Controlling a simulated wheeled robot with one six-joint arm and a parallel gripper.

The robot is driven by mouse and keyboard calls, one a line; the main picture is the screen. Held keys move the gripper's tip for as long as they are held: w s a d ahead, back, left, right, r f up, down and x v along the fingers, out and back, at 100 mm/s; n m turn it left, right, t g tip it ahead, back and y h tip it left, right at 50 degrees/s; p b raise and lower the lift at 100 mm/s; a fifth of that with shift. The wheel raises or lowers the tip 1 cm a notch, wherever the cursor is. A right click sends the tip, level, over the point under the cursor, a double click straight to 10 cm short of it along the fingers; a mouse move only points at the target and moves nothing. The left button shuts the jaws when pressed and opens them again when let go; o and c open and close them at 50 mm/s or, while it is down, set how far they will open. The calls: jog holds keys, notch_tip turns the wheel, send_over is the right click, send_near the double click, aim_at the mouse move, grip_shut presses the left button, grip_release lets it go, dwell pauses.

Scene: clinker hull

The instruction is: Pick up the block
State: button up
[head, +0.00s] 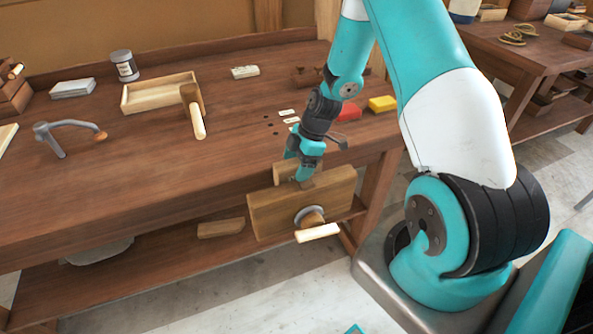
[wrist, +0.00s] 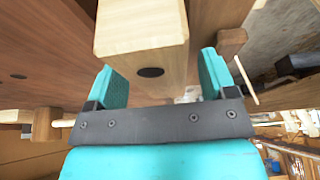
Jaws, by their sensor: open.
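My gripper (head: 304,174) points down at the bench's front edge, just behind the thick wooden outer jaw (head: 275,215) of the front vise. In the wrist view my gripper (wrist: 162,70) has its two teal fingers wide apart. A pale wooden block (wrist: 140,30) with a dark round hole or spot below it shows between and beyond the fingers. I cannot tell whether it touches either finger. In the head view a small wooden piece (head: 282,172) shows beside the fingers at the vise; the rest there is hidden by the gripper. I cannot tell which block is meant.
The vise handle (head: 318,233) sticks out in front. A red block (head: 349,113) and a yellow block (head: 382,104) lie on the bench behind my arm. The bench's front left is clear.

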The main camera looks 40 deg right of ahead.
jog(key=c, duration=1.2)
jog(key=shift+r, duration=0.1)
